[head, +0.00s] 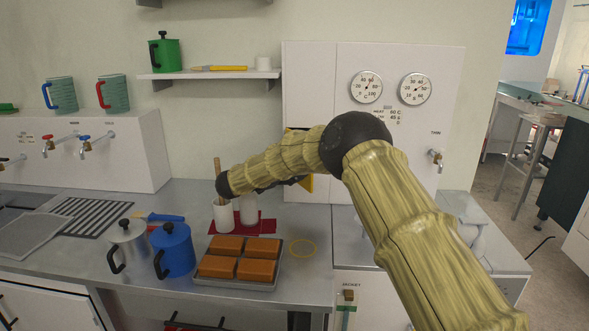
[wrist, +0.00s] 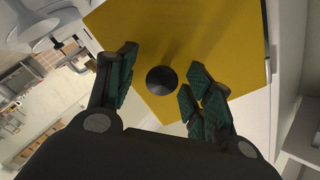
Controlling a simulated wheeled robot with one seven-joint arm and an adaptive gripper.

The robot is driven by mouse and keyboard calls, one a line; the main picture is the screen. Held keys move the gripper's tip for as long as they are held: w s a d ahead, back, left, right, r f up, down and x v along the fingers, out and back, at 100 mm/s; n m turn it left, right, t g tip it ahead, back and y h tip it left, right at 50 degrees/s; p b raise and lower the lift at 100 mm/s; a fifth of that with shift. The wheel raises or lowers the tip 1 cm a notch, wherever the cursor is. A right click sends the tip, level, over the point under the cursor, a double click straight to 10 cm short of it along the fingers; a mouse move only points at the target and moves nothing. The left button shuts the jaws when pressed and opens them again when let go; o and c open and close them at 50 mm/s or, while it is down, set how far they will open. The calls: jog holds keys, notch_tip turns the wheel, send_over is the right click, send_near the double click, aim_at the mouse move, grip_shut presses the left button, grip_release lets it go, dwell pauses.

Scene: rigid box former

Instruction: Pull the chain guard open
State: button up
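A yellow panel (wrist: 185,35) with a round black knob (wrist: 161,80) fills the upper middle of the wrist view; I take it to be the chain guard. In the head view only small parts of the yellow panel (head: 307,184) show behind my arm, at the front of the white cabinet. My gripper (wrist: 164,62) faces the panel with its green-padded fingers spread apart. The knob appears between the fingers in the picture, with a gap on each side. I cannot tell how far it is in depth. My gripper is mostly hidden in the head view.
The white cabinet (head: 311,75) carries two dials and a tap (head: 436,158) at right. On the counter below stand white cups (head: 224,218), a tray of orange blocks (head: 276,286), a blue pot (head: 174,252) and a silver pot (head: 128,247). A shelf (head: 210,74) hangs left.

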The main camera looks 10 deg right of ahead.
jog(key=shift+a+r, duration=0.1)
jog(key=shift+a, duration=0.05)
jog(key=v, duration=1.1)
jog(key=shift+s+a, duration=0.3)
jog(key=shift+c, duration=0.2)
